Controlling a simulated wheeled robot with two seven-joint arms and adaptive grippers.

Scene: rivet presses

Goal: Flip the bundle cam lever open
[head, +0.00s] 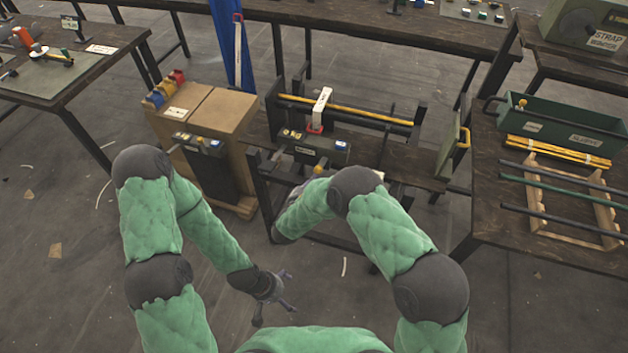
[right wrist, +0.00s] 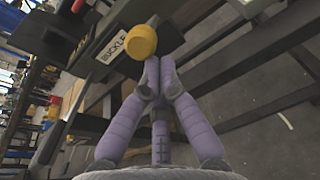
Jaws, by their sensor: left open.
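A round yellow knob (head: 319,170) stands at the near side of the dark frame in the head view. In the right wrist view the yellow knob (right wrist: 140,41) sits on a thin rod beside a white BUCKLE label (right wrist: 105,45). My right gripper (right wrist: 153,65) has its purple fingers together, with the tips at the knob's lower right edge. I see nothing between them, and cannot tell whether they touch the knob. My right forearm hides this gripper in the head view. My left gripper (head: 277,290) is open and empty, low over the floor.
The dark frame (head: 262,185) carries a yellow rod (head: 345,110) and a white upright piece with a red base (head: 320,105). A cardboard box (head: 215,120) stands left of it. A table (head: 490,225) with a rod rack and a green bin (head: 560,125) is right.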

